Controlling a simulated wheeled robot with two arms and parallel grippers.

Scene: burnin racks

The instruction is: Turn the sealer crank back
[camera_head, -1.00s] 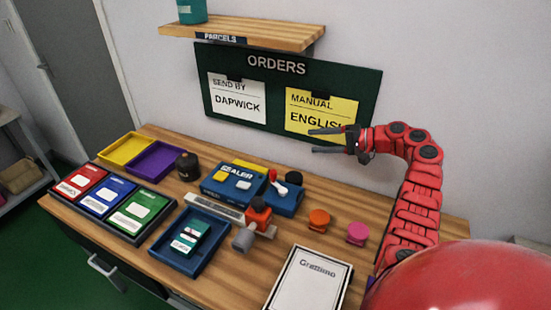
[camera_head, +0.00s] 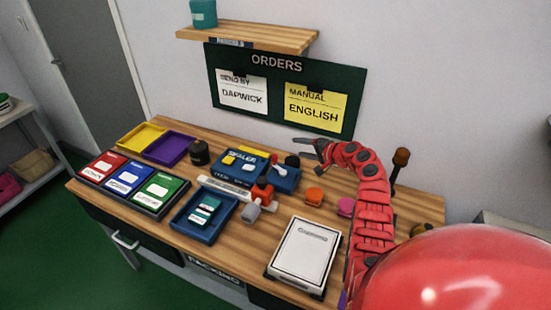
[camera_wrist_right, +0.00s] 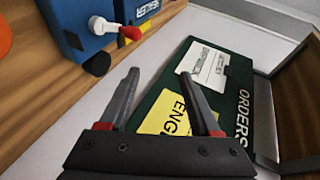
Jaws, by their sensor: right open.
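The blue sealer (camera_head: 232,172) stands on the wooden bench below the orders board. Its crank (camera_head: 280,169), a white lever with a red knob, sits on the blue block at the sealer's right end. In the right wrist view the crank (camera_wrist_right: 104,26) shows at upper left, with its red knob (camera_wrist_right: 132,33) towards the board. My right gripper (camera_head: 304,148) is open and empty, above and behind the crank, apart from it. Its two fingers also show in the right wrist view (camera_wrist_right: 162,76), with nothing between them. My left gripper is not in view.
The orders board (camera_head: 277,101) is on the wall behind. A blue tray (camera_head: 178,222) with a green packet lies in front of the sealer. A white-topped box (camera_head: 303,253), orange disc (camera_head: 314,195) and pink disc (camera_head: 346,206) lie to the right. A shelf (camera_head: 250,38) hangs above.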

